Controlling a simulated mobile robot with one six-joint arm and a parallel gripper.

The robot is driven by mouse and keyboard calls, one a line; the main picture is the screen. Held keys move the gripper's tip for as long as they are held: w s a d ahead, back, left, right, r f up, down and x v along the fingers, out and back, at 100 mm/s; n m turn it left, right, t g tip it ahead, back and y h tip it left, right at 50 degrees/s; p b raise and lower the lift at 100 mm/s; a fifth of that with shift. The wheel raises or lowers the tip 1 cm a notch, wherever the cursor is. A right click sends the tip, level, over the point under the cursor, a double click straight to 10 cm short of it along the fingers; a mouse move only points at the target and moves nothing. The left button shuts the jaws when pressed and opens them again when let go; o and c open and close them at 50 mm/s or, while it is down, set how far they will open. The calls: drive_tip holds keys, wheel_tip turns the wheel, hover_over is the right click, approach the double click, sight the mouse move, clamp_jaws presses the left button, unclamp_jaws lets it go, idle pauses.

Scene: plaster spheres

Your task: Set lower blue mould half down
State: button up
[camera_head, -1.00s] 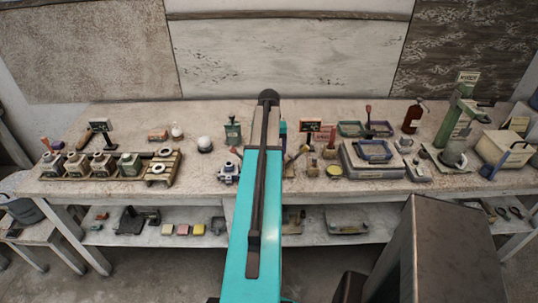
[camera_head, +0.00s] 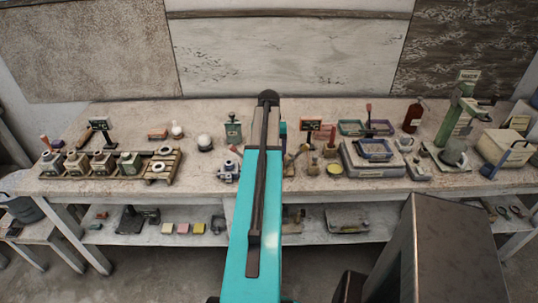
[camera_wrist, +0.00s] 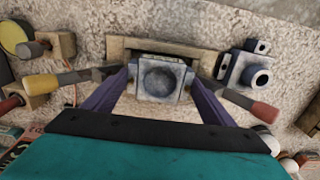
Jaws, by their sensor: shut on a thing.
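In the wrist view, my gripper (camera_wrist: 161,76) has its two purple fingers on either side of the lower blue mould half (camera_wrist: 147,93) and is shut on it. The mould half is a blue-grey block with a round hollow facing the camera. A pale wooden piece (camera_wrist: 118,47) shows just behind it; I cannot tell whether the two touch. The other blue mould part (camera_wrist: 245,70), with a round spout, stands apart to the right and also shows in the head view (camera_head: 229,173). In the head view my arm hides the gripper and the held half.
A yellow-handled tool (camera_wrist: 45,86) lies left of the held half, and a red-handled tool (camera_wrist: 252,106) lies to the right. Wooden blocks (camera_wrist: 60,44) and a yellow disc (camera_wrist: 14,37) are at far left. Left on the bench stand several moulds (camera_head: 103,163) and a wooden rack (camera_head: 163,163).

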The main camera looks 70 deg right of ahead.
drive_tip(key=shift+f+b, duration=0.35)
drive_tip(key=shift+f, duration=0.45)
idle(0.4)
drive_tip(key=o, duration=1.3)
drive_tip(key=shift+r, duration=0.15)
drive_tip(key=shift+r+p, duration=1.25)
drive_tip(key=shift+r, duration=0.6)
